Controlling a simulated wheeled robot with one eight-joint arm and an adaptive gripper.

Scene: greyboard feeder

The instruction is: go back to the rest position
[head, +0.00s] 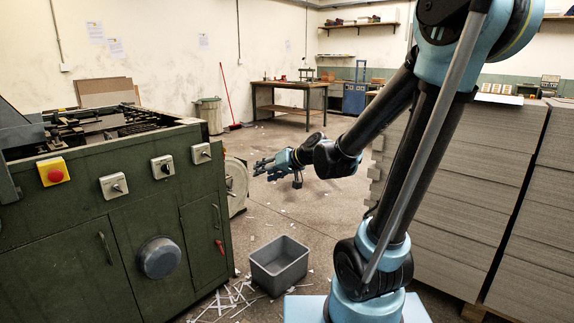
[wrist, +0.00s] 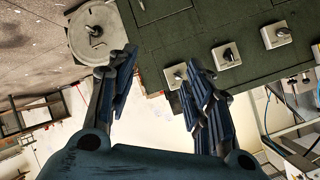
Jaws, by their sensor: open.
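My gripper (head: 265,168) is stretched out to the left in the head view, in the air to the right of the green machine (head: 120,215). In the wrist view my gripper (wrist: 160,85) has its fingers spread apart, with nothing between them. Beyond the fingers the machine's green side (wrist: 185,45) shows with its switches, and the picture is turned over. I see no contact between the fingers and the machine.
A grey bin (head: 280,268) stands on the floor below my gripper, with paper strips scattered around it. Tall stacks of grey board (head: 470,175) stand at the right, behind my arm. A workbench (head: 290,100) is at the back. The floor between is mostly clear.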

